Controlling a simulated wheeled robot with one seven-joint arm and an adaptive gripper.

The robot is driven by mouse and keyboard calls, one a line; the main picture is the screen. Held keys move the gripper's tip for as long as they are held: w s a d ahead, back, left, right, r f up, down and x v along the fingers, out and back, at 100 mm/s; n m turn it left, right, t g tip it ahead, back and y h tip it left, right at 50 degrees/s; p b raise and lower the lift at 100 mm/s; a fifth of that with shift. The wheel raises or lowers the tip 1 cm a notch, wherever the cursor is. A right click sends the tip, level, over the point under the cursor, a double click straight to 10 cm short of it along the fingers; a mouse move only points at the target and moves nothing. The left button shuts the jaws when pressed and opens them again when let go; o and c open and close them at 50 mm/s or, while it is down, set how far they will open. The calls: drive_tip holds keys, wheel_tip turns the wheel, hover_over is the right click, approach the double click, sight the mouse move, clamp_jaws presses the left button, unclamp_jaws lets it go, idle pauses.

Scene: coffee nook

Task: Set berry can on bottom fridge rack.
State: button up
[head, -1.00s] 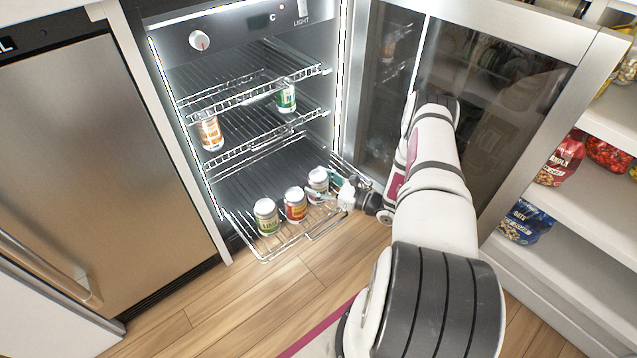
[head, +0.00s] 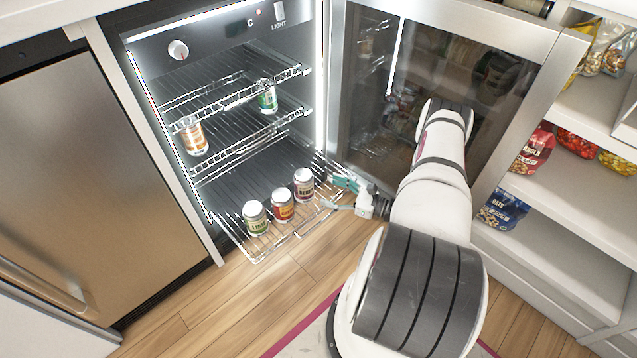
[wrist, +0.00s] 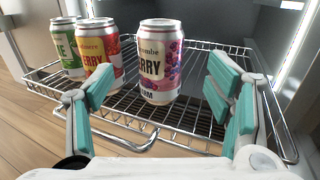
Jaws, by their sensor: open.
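The berry can (head: 304,184), pale with purple berry print, stands upright on the pulled-out bottom rack (head: 262,250). It is the rightmost of three cans in the head view, and it also shows in the wrist view (wrist: 160,65). My gripper (head: 346,195) is open, just right of the berry can in the head view. In the wrist view the teal-padded fingers (wrist: 160,105) are spread wide, with the can beyond them and a gap between. Nothing is held.
A red-labelled can (head: 283,205) and a green lime can (head: 255,217) stand beside it on the rack. Upper racks hold an orange can (head: 194,139) and a green can (head: 267,97). The fridge door (head: 480,100) stands open behind my arm.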

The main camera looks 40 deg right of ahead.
drive_tip(key=w+a+r+n+g+y, duration=0.2)
drive_tip(key=a+r+n+g+y, duration=0.15)
drive_tip(key=r, duration=0.55)
drive_tip(key=w+a+r+n+g+y, duration=0.25)
drive_tip(key=r+n, duration=0.25)
drive_tip(key=r, duration=0.4)
drive_tip(key=s+a+r+n+g, duration=0.2)
drive_tip(key=a+r+n+g, duration=0.3)
drive_tip(key=a+r, duration=0.3)
drive_tip(key=s+a+r+n+g, duration=0.2)
drive_tip(key=a+r+n+g, duration=0.3)
drive_tip(key=r, duration=0.6)
drive_tip(key=s+a+r+n+g+h, duration=0.3)
drive_tip(key=s+a+r+n+h, duration=0.5)
drive_tip(key=s, duration=0.6)
drive_tip(key=s+r+n+t+h, duration=0.1)
drive_tip(key=s+n+h, duration=0.3)
drive_tip(key=s, duration=1)
drive_tip(key=shift+s+a+r+t+h, duration=0.15)
drive_tip(key=shift+s+r+t+h, duration=0.05)
drive_tip(key=shift+t+h, duration=0.6)
